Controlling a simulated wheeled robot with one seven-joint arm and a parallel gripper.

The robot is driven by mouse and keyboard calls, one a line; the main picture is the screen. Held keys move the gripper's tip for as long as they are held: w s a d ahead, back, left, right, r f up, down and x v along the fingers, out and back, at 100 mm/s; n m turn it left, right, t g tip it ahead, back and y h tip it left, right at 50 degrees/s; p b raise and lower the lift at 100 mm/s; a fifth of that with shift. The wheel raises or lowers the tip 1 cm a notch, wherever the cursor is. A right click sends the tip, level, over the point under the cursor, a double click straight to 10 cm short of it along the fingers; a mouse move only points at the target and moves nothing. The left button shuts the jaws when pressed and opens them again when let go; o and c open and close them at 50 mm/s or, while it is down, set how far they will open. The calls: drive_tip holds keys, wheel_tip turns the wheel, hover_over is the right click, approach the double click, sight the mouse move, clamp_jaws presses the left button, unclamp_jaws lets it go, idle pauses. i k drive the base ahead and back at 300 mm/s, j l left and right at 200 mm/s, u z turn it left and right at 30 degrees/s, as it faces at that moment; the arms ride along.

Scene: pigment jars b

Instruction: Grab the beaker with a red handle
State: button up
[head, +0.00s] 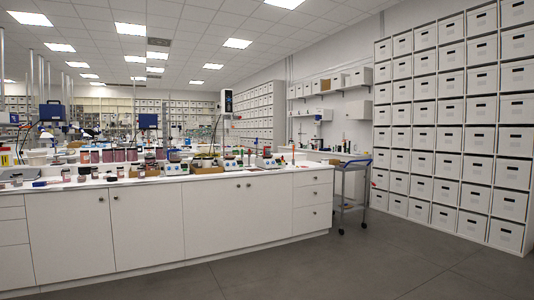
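I cannot make out a beaker with a red handle in the head view. The items on the long white bench (150,184) are small and crowded, so a beaker among them cannot be told apart. Several jars with dark red and pink contents (107,155) stand in a row on the bench's left half. Small low jars (66,174) stand near its front edge. My gripper is not in view.
White cabinets (148,222) front the bench. A grey wheeled cart (352,190) stands past its right end. A wall of white storage boxes (450,140) fills the right side. The grey floor (340,265) in front and to the right is clear.

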sight(267, 149)
drive_tip(key=i+z, duration=0.25)
drive_tip(key=i, duration=5.25)
drive_tip(key=i+l+u, duration=0.1)
drive_tip(key=i, duration=0.35)
drive_tip(key=i+l+u, duration=0.1)
drive_tip(key=i, duration=0.35)
drive_tip(key=i+l, duration=0.25)
drive_tip(key=i, duration=0.15)
drive_tip(key=i+l+u, duration=0.15)
drive_tip(key=i, duration=0.3)
